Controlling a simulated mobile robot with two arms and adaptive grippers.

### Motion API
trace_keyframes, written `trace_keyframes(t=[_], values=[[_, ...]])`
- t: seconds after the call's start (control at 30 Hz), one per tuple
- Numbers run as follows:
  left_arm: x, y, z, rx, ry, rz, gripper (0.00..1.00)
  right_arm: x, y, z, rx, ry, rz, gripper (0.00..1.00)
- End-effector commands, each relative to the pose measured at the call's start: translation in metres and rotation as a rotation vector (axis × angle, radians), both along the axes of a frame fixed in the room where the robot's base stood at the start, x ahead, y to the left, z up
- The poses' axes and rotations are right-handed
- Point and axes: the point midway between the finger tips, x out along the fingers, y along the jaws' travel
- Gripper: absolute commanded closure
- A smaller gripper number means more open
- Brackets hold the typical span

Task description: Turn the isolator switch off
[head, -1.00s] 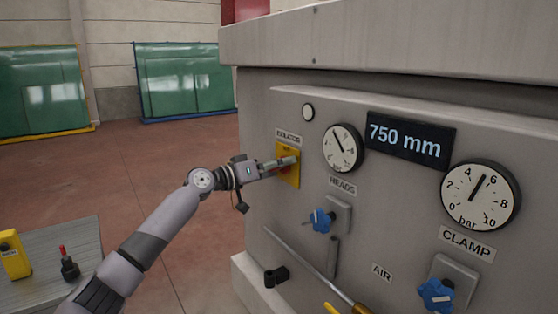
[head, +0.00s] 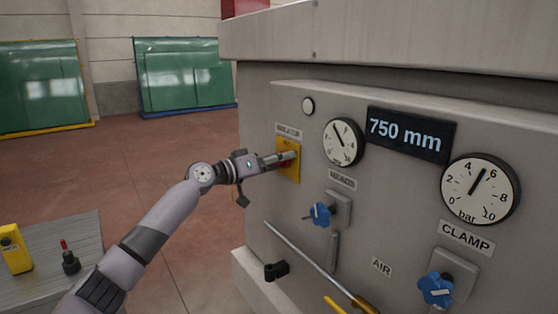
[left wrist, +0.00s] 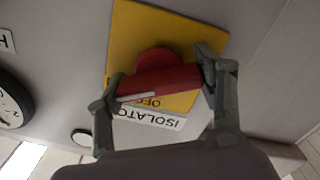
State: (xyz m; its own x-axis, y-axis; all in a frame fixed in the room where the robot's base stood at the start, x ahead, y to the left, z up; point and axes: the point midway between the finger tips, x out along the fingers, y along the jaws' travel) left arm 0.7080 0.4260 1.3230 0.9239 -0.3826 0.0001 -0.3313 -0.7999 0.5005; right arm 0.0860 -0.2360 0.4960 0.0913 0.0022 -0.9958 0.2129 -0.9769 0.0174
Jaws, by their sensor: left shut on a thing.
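The isolator switch is a yellow plate (head: 291,174) with a red handle, on the left part of the machine's front panel under an ISOLATOR label (head: 288,129). My left gripper (head: 290,157) is at the plate and covers most of the handle in the head view. In the left wrist view the red handle (left wrist: 160,80) lies between the two fingers, and the gripper is shut on it. The handle lies crosswise there, with a white mark along it. Below it the word OFF (left wrist: 150,102) shows upside down on the plate (left wrist: 160,25). My right gripper is not in view.
Right of the switch are a HEADS gauge (head: 343,142), a 750 mm display (head: 410,134) and a CLAMP gauge (head: 480,192). Blue knobs (head: 319,214) and a slanted metal rod (head: 310,258) stand out below. A grey table (head: 50,270) is at lower left.

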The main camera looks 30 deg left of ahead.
Motion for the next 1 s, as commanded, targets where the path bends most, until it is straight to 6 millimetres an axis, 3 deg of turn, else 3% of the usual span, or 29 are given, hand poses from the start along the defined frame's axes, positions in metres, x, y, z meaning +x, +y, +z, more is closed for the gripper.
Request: trace_keyframes(t=[0.47,1.0], values=[[0.0,0.001,0.0,-0.117,0.048,0.001,0.66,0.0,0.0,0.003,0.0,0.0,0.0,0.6],[0.001,0.002,0.0,-0.566,0.235,0.002,0.66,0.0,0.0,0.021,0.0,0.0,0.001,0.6]])
